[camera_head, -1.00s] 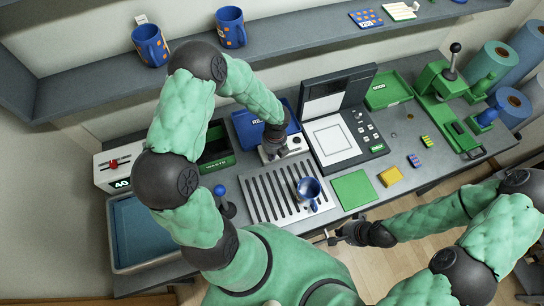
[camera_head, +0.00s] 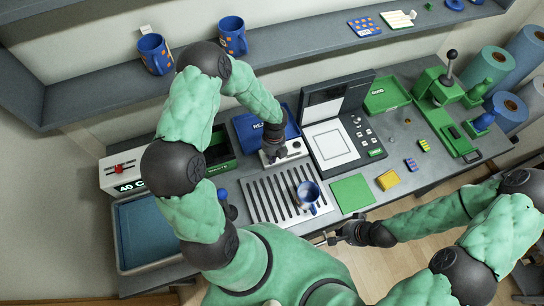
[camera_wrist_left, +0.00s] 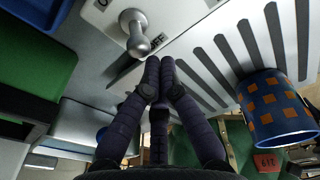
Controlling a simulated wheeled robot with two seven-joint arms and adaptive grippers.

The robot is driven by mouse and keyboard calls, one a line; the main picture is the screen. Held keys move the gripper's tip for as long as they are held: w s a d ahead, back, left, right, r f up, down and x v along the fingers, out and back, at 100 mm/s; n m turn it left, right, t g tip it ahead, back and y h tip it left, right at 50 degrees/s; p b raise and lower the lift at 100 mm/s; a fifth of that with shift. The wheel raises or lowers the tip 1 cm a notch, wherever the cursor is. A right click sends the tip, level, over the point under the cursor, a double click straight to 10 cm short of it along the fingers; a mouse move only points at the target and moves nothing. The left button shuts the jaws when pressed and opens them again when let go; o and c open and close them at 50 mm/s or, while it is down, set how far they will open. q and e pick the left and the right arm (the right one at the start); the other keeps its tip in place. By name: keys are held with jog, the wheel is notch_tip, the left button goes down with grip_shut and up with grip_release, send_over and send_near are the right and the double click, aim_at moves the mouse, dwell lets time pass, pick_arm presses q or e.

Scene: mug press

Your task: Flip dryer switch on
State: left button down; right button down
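The dryer switch (camera_wrist_left: 136,34) is a metal toggle with a rounded tip on a pale panel in the left wrist view. The light switch box (camera_head: 285,151) stands behind the slotted metal rack (camera_head: 250,203) in the head view. My left gripper (camera_wrist_left: 160,65) has its fingertips together, just right of and below the toggle in the wrist view. I cannot tell whether they touch it. In the head view the left gripper (camera_head: 273,148) partly hides the box. My right gripper (camera_head: 345,236) hangs by the counter's front edge, its fingers too small to judge.
A blue mug with orange squares (camera_head: 308,197) stands on the rack, close to the left gripper (camera_wrist_left: 275,110) in the wrist view. A blue tray (camera_head: 265,125) lies behind the switch box. A press panel (camera_head: 332,140) stands to its right.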

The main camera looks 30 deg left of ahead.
pick_arm(q)
jog(key=shift+w+a+r+g+h+p, duration=0.35)
jog(key=shift+g+h+p, duration=0.35)
jog(key=shift+p, duration=1.5)
jog(key=shift+w+a+p, duration=0.15)
jog(key=shift+a+p, duration=0.05)
jog(key=shift+p, duration=0.1)
jog(key=shift+r, duration=0.1)
jog(key=shift+w+a, duration=0.25)
jog(key=shift+a, duration=0.1)
jog(key=shift+d+r, duration=0.1)
jog(key=shift+r, duration=0.05)
jog(key=shift+r+p, duration=0.45)
jog(key=shift+r, duration=0.3)
